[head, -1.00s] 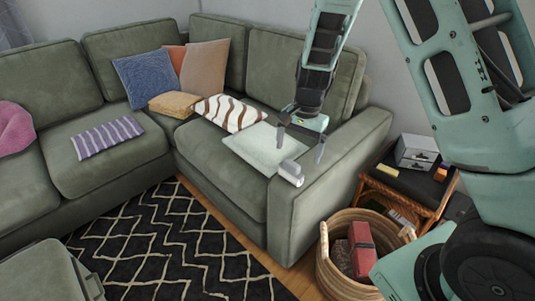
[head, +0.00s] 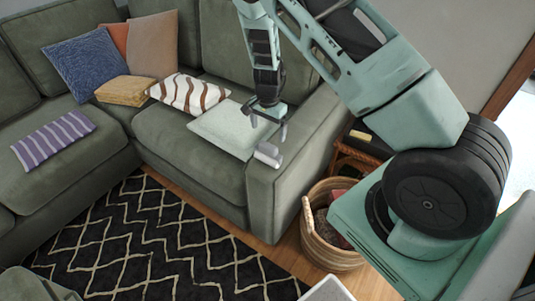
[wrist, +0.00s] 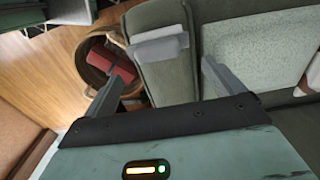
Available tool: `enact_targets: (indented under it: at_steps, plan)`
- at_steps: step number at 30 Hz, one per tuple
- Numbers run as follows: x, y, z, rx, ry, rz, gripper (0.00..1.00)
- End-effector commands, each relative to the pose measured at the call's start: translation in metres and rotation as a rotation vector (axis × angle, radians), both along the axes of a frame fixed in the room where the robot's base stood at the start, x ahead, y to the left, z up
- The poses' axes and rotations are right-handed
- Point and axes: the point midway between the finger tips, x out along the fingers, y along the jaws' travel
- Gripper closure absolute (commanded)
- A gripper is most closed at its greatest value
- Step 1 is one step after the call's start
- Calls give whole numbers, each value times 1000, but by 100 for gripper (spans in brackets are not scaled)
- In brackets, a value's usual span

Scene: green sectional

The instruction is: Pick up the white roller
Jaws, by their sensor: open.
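The white roller (head: 267,155) lies on the front end of the green sofa's right armrest (head: 292,150). In the wrist view the roller (wrist: 158,47) shows as a pale grey-white cylinder with a flat end piece, ahead of the gap between the fingers. My gripper (head: 269,127) is open and empty, above and slightly behind the roller in the head view. In the wrist view my gripper's (wrist: 160,82) two fingers are spread wide. No contact with the roller is visible.
A white cushion (head: 222,130) lies on the seat beside the armrest. A wicker basket (head: 318,240) with red items stands on the floor by the armrest. A side table (head: 357,155) is partly hidden behind my arm. A patterned rug (head: 140,240) covers the floor in front.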

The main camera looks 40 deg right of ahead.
Motion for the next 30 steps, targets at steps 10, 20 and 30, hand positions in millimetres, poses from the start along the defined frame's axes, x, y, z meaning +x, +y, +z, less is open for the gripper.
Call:
enact_targets:
  at_steps: [10, 20, 30]
  plan:
    - [-1, 1, -32, 1, 1, 0, 6]
    - [-5, 4, -74, 1, 1, 2, 6]
    - [-5, 4, -78, 1, 0, 1, 20]
